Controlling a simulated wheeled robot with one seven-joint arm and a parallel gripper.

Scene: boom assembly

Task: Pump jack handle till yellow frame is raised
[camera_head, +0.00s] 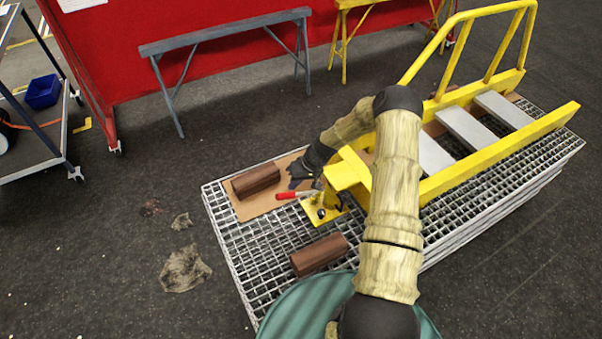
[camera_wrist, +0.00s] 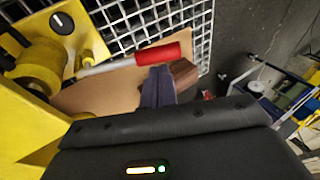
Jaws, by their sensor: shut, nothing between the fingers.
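The yellow frame (camera_head: 493,150) with grey steps lies along the metal grating, its near end over the yellow jack (camera_head: 328,208). The jack handle (camera_head: 287,195) has a red grip and points left from the jack. In the wrist view the red grip (camera_wrist: 157,53) and its pale rod cross just beyond my fingers. My gripper (camera_head: 296,182) is shut and empty, close to the handle on its far side in the head view. In the wrist view my fingertips (camera_wrist: 157,75) are just below the red grip; I cannot tell whether they touch it. The jack's body (camera_wrist: 38,65) shows at left.
Brown wooden blocks lie on the grating (camera_head: 262,268), one (camera_head: 256,180) on a cardboard sheet (camera_head: 244,207) and one (camera_head: 319,254) nearer. A grey trestle (camera_head: 225,33) and red wall (camera_head: 190,70) stand behind. A cart (camera_head: 32,150) stands at left; floor between is mostly clear.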

